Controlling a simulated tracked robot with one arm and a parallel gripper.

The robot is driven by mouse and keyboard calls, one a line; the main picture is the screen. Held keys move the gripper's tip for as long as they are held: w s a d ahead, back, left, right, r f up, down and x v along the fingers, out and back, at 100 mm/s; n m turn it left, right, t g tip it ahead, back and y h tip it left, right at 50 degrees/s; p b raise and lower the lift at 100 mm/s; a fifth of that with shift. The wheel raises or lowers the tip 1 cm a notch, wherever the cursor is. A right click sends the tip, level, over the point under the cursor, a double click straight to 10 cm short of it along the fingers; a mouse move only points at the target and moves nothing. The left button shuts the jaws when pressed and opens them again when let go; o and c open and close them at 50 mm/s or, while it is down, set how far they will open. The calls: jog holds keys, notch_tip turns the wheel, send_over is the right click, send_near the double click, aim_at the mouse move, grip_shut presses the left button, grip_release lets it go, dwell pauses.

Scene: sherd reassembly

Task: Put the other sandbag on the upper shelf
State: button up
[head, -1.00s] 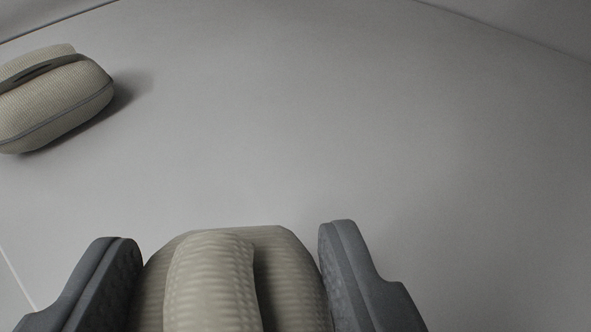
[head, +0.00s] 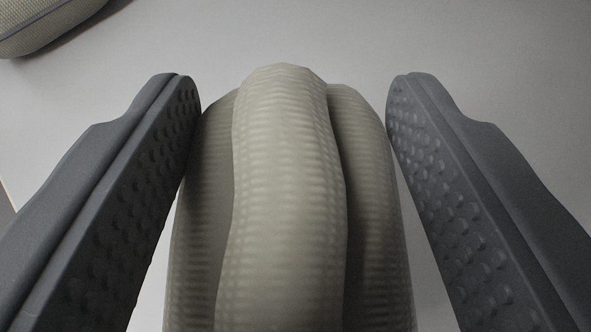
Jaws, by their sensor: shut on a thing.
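A beige woven sandbag (head: 285,200) fills the lower middle of the head view, with a thick raised fold or strap of the same cloth running along its top. My gripper (head: 292,88) has one dark grey, studded finger on each side of this sandbag and is shut on it, with the fingertips close against its far end. The near end of the bag runs out of the bottom of the picture. A second sandbag (head: 40,25), beige with a grey seam, lies at the top left, mostly cut off by the frame. The upper shelf cannot be made out.
A plain pale grey surface (head: 490,60) spreads behind and around the held bag. It is clear at the top middle and right. A darker shadow lies beside the second sandbag.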

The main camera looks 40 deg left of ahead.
jog(key=shift+f, duration=1)
jog(key=o, duration=1.3)
jog(key=shift+o, duration=0.2)
jog(key=shift+s+d, duration=0.15)
jog(key=b+v, duration=0.3)
jog(key=v, duration=0.8)
jog(key=shift+s+d+r, duration=0.15)
jog(key=shift+s+d, duration=0.05)
jog(key=shift+s, duration=0.15)
